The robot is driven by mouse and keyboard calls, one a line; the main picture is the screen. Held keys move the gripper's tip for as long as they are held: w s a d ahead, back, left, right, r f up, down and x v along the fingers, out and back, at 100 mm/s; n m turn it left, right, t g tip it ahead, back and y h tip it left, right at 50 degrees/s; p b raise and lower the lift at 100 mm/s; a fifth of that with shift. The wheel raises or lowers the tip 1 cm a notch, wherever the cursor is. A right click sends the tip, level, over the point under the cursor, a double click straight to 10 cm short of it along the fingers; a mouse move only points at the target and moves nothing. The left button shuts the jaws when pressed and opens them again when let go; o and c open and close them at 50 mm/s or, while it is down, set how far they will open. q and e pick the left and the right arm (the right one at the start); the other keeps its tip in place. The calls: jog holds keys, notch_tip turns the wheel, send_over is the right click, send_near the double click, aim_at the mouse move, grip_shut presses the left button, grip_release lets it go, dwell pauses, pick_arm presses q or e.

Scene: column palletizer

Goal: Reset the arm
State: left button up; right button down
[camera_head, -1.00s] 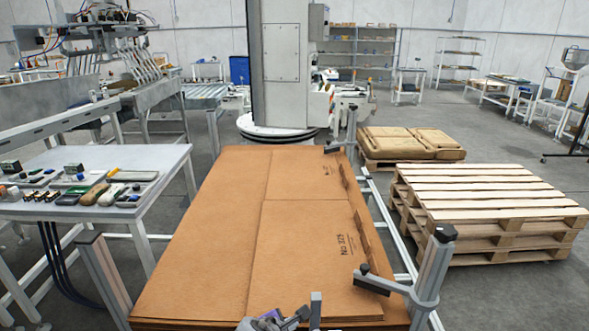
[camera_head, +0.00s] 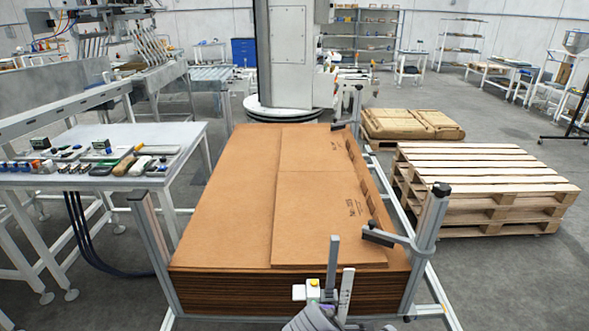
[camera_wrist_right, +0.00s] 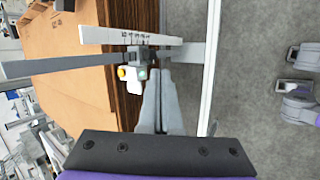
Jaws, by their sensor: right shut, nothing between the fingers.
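My right gripper (camera_wrist_right: 158,82) shows in the right wrist view. Its two grey fingers lie together with nothing between them. The fingertips are close to a small bracket with a yellow button (camera_wrist_right: 122,73) and a white scale bar (camera_wrist_right: 130,37); I cannot tell whether they touch. In the head view the yellow-button unit (camera_head: 313,289) is at the front edge of the cardboard stack (camera_head: 230,200). A grey part shows at the bottom edge there, too cropped to name. My left gripper is in neither view.
Upright metal posts (camera_head: 428,235) flank the stack. A white table (camera_head: 185,137) with several small items stands left. Wooden pallets (camera_head: 480,185) stand right, with a load of brown sacks (camera_head: 410,124) behind. A tall grey column (camera_head: 285,60) stands beyond. Open floor lies between.

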jog(key=s+d+m+y+p, duration=0.1)
jog(key=s+d+m, duration=0.3)
jog(key=s+m, duration=0.4)
jog(key=s+d+r+m+g+y+p, duration=0.1)
jog(key=s+d+m+y+p, duration=0.1)
jog(key=s+d+m, duration=0.3)
jog(key=shift+s+m+p, duration=0.65)
jog(key=shift+s+m, duration=0.85)
jog(key=shift+s, duration=0.15)
jog(key=shift+d+r, duration=0.1)
